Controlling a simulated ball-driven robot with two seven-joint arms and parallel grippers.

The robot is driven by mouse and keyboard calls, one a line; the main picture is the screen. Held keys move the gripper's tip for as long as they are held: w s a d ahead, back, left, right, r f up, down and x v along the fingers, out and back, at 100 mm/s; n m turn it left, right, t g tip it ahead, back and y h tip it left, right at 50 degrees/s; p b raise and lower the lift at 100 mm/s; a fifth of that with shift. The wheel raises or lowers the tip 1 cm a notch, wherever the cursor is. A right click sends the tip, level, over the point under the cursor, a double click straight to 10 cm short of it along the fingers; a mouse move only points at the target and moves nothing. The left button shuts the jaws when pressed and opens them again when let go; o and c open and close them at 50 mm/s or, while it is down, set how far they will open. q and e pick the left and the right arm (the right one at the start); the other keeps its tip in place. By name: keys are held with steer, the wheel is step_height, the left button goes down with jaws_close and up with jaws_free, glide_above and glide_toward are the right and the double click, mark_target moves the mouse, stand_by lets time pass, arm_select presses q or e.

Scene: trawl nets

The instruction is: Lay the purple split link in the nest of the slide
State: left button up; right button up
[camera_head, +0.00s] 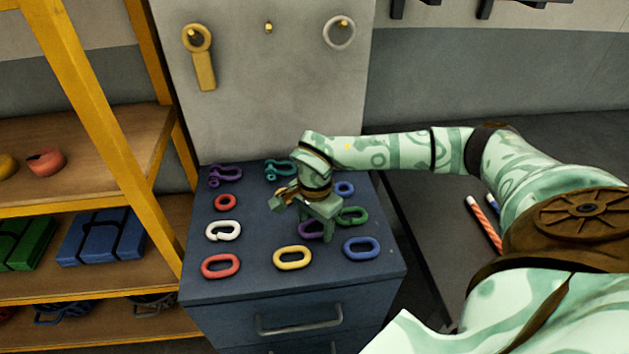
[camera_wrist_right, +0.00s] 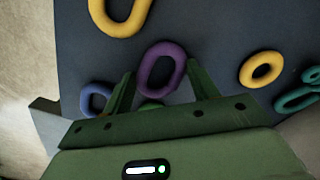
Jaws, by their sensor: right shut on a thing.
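The purple split link (camera_head: 308,230) is on or just above the dark blue cabinet top (camera_head: 263,187), partly hidden by my right gripper (camera_head: 316,226). My right gripper points down and is shut on the link. In the right wrist view the purple link (camera_wrist_right: 163,47) sits between the two green fingers. I cannot tell whether it is lifted clear of the surface. I cannot make out the slide or its nest. My left gripper is not in view.
A white split link (camera_head: 209,231) and a green split link (camera_head: 363,217) lie either side. Red (camera_head: 220,275), yellow (camera_head: 292,266) and blue (camera_head: 361,256) links lie in front. A purple shackle (camera_head: 225,181) and teal shackle (camera_head: 272,178) lie behind. A yellow-framed shelf (camera_head: 82,75) stands left.

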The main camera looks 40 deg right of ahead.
steer(key=o, duration=1.3)
steer(key=shift+c, duration=0.2)
